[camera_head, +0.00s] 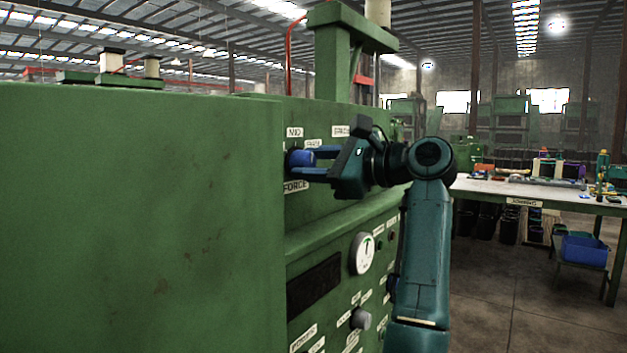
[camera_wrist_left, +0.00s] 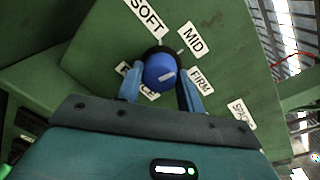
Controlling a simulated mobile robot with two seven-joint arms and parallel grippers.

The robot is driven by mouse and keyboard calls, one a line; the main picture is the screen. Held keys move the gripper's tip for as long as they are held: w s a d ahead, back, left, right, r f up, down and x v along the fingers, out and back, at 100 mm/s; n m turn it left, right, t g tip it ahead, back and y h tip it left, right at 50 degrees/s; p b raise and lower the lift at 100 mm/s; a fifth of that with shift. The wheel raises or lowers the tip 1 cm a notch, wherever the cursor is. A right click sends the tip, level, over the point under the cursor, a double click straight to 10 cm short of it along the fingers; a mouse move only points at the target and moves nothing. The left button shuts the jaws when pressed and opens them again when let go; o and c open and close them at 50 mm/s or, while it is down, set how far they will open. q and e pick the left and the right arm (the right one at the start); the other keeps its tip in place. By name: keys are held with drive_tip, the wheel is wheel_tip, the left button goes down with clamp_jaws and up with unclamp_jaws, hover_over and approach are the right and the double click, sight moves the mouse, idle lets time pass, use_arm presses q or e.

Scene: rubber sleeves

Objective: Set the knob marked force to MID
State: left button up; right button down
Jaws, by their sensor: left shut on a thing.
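The force knob is a round blue knob (camera_head: 300,158) on the green machine's panel, above the FORCE label (camera_head: 295,186). My left gripper (camera_head: 302,161) is shut on it, one finger on each side. The left wrist view also shows the blue knob (camera_wrist_left: 160,72) between the fingers. The SOFT label (camera_wrist_left: 147,16), MID label (camera_wrist_left: 192,40) and FIRM label (camera_wrist_left: 201,80) sit around it. A short pale mark on its face slants toward the right, roughly between MID and FIRM; its exact setting is hard to tell. The FORCE label (camera_wrist_left: 136,78) is partly hidden by a finger.
The green machine (camera_head: 170,210) fills the left side. Lower on its panel are a white dial (camera_head: 364,253) and a grey knob (camera_head: 361,318). The floor between is clear.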

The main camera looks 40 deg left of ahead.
use_arm(q)
drive_tip(key=shift+n+b, duration=0.45)
drive_tip(key=shift+n, duration=0.35)
drive_tip(key=o, duration=1)
drive_tip(key=shift+d, duration=0.1)
drive_tip(key=w+d+r, duration=0.1)
drive_tip(key=w+d, duration=0.1)
drive_tip(key=d, duration=1.1)
drive_tip(key=shift+w, duration=0.1)
